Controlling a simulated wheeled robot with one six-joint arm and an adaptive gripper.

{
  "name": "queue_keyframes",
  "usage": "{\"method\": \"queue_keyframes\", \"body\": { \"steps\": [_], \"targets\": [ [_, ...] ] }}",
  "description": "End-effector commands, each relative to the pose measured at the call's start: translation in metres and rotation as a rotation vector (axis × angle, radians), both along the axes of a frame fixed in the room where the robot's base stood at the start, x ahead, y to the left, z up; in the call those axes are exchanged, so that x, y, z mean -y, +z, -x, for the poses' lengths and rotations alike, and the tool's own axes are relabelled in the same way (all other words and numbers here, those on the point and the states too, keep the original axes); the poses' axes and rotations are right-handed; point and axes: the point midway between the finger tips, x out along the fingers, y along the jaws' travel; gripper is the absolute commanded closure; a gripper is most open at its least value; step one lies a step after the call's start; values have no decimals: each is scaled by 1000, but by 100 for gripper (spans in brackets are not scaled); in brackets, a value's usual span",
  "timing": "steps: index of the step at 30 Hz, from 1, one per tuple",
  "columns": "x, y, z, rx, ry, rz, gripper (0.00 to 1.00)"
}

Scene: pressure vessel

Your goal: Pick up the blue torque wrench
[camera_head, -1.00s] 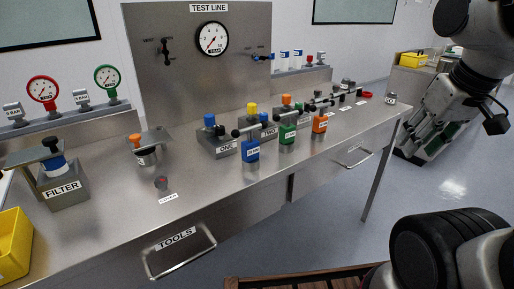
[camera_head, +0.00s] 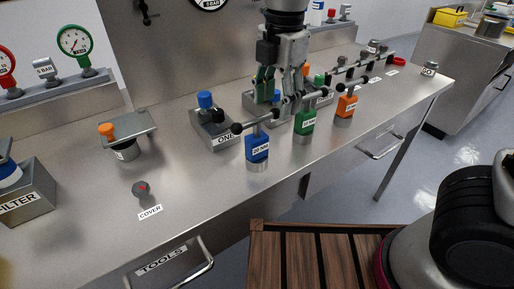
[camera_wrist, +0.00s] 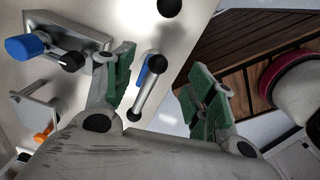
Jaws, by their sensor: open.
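The blue torque wrench (camera_head: 257,147) stands upright near the front edge of the steel bench, in front of the plate marked ONE. It has a blue labelled body and a metal cross bar with dark ends. In the wrist view the cross bar (camera_wrist: 146,94) and a sliver of blue show between the green-padded fingers, nearer the left finger. My gripper (camera_head: 280,92) points down, open and empty, above and just behind the wrench. It also shows in the wrist view (camera_wrist: 162,84). I see no contact with the wrench. My gripper partly hides the fittings behind it.
A green wrench (camera_head: 305,121) and an orange wrench (camera_head: 346,106) stand close to the right. The blue-knobbed ONE block (camera_head: 211,123) is behind to the left. Bare bench lies between.

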Motion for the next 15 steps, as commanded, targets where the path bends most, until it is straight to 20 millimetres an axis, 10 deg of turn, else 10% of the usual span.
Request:
{"method": "queue_keyframes", "body": {
  "steps": [5, 15],
  "targets": [
    [-39, -15, 20, -14, 228, 29, 44],
    [-41, -55, 23, -18, 257, 35, 44]
  ]
}}
